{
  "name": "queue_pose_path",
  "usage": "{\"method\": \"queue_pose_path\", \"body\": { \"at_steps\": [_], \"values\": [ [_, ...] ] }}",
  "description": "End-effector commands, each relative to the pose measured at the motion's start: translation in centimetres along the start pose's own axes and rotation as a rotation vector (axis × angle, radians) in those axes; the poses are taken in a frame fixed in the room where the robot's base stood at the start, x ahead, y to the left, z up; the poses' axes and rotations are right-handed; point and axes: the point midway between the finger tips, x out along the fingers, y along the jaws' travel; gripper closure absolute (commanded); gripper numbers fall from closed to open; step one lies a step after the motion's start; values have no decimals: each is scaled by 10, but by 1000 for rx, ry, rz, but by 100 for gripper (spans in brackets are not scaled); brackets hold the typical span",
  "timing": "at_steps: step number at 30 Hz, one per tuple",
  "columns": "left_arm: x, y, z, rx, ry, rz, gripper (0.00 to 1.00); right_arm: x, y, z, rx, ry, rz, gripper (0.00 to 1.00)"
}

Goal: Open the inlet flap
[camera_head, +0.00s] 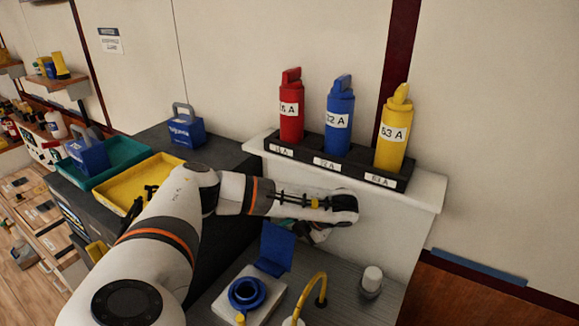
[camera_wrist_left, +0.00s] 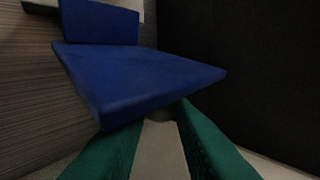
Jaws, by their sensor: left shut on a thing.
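The inlet (camera_head: 246,294) is a blue ring socket on a pale grey box at the bottom of the head view. Its blue flap (camera_head: 277,247) stands raised behind the ring, clear of the opening. My left gripper (camera_head: 303,232) is at the flap's upper right edge, partly hidden by my own wrist. In the left wrist view, the green fingers of the gripper (camera_wrist_left: 160,112) are shut on the near edge of the blue flap (camera_wrist_left: 135,78). A second blue piece (camera_wrist_left: 100,22) shows beyond it. My right gripper is out of view.
A black rack (camera_head: 335,163) on a white ledge holds red (camera_head: 292,112), blue (camera_head: 340,118) and yellow (camera_head: 393,135) cylinders. A yellow curved bar (camera_head: 316,284) and a white-topped knob (camera_head: 372,278) stand right of the inlet. Yellow (camera_head: 115,195) and teal (camera_head: 117,161) trays lie left.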

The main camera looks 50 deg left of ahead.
Motion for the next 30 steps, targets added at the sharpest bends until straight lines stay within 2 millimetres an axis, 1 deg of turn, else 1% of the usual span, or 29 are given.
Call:
{"method": "queue_pose_path", "body": {
  "at_steps": [1,4,11,14,17,21,22,24,25,30],
  "values": [
    [-2,-2,-2,-7,7,0,73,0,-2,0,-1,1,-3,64],
    [-2,-2,-2,-7,5,-1,56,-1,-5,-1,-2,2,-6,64],
    [-1,-2,-1,-4,1,-1,56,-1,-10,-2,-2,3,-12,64],
    [-4,-2,-1,-3,1,-1,56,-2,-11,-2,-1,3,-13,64],
    [-14,-2,-1,-2,3,1,56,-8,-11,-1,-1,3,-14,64],
    [-40,-2,-3,-2,6,2,56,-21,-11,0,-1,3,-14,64],
    [-42,8,-2,0,6,2,56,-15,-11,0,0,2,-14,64],
    [-54,21,-2,1,6,2,56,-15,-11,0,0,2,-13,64],
    [-63,24,-2,1,5,2,56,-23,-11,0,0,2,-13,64],
    [-93,50,-2,0,5,0,56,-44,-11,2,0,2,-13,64]
  ]
}}
